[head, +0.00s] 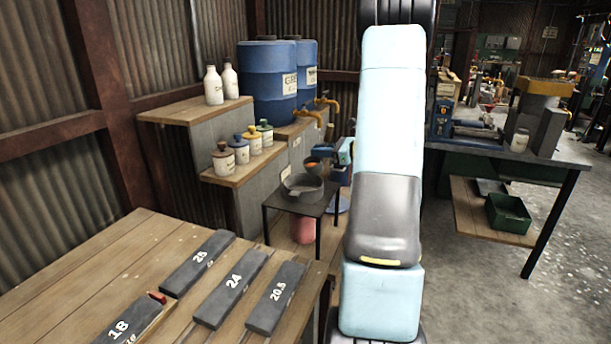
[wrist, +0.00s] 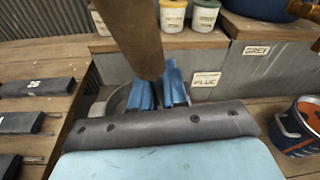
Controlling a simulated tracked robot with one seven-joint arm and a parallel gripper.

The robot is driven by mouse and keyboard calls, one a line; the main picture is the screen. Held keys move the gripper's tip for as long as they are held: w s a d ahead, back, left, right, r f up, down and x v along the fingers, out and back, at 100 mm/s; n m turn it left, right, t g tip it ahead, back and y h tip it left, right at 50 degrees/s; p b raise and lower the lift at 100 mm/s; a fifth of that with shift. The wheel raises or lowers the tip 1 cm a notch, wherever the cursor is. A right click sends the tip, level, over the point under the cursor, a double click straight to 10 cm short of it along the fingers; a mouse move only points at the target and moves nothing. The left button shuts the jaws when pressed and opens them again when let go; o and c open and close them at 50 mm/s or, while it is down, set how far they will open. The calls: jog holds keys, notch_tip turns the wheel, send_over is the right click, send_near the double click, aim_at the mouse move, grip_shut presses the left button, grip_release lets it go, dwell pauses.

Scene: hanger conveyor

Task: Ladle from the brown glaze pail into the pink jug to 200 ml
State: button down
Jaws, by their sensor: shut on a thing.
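My gripper (wrist: 158,92) has blue fingers and is shut on a brown rod-like handle (wrist: 135,38), which rises toward the camera in the wrist view. In the head view blue gripper parts (head: 338,152) show left of my arm, above the small stand. A small dark cup (head: 312,161) with orange-brown in it is just left of them; I cannot tell if it belongs to the held tool. A pink-red vessel (head: 303,231), perhaps the jug, is partly hidden beneath the stand. I cannot identify the brown glaze pail.
A grey pan (head: 302,187) sits on the dark stand (head: 318,208). Labelled jars (head: 241,150) and white bottles (head: 213,86) line the wooden shelves at left. Blue drums (head: 268,80) with taps stand behind. Numbered dark bars (head: 230,288) lie on the front bench (head: 75,270).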

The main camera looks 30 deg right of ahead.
jog(key=shift+a+r+n, duration=0.25)
jog(key=shift+r+n, duration=0.1)
jog(key=shift+n, duration=0.05)
dwell(0.4)
jog(key=shift+s+a+r+n+g+h, duration=0.2)
jog(key=shift+a+n+g+h, duration=0.2)
jog(key=shift+a+n+h, duration=0.35)
dwell(1.4)
jog(key=shift+a+n+h, duration=0.4)
jog(key=shift+n+h, duration=0.05)
jog(key=shift+n, duration=0.2)
dwell(1.2)
jog(key=shift+s+a+f+n+h, duration=0.1)
jog(key=shift+a+f+n+h, duration=0.15)
jog(key=shift+a+n+h, duration=0.5)
dwell(2.5)
